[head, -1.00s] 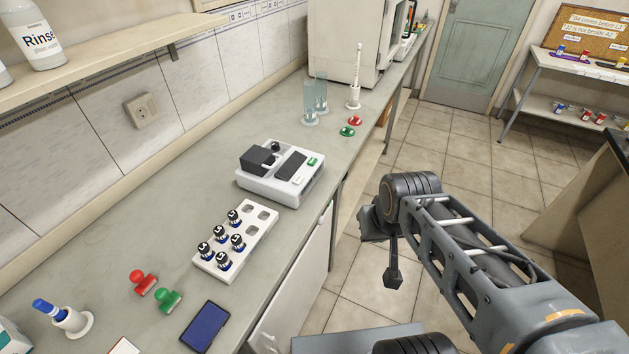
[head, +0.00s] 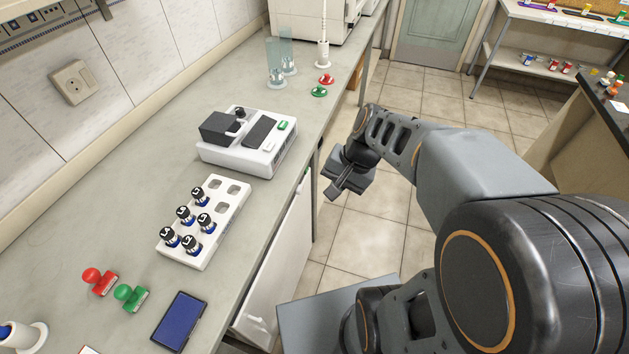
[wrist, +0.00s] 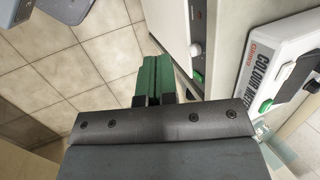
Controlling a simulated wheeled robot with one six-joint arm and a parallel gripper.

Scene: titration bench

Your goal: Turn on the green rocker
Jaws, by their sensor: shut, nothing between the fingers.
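The white colour meter (head: 250,155) stands on the bench near its front edge. Its green rocker (head: 283,125) is on the top face, near a front corner. In the wrist view the rocker (wrist: 265,107) shows to the right, beside the "COLOUR METER" lettering. Whether it is on or off cannot be made out. My gripper (head: 334,191) is out over the floor, to the right of the bench edge and apart from the meter. Its green fingers (wrist: 153,78) are together and hold nothing. No finger touches the rocker.
A white vial rack (head: 205,222), red and green stamps and a blue pad (head: 180,320) lie nearer on the bench. Red (head: 326,79) and green (head: 319,91) domed items and clear holders (head: 282,65) stand beyond the meter. Floor beside the bench is clear.

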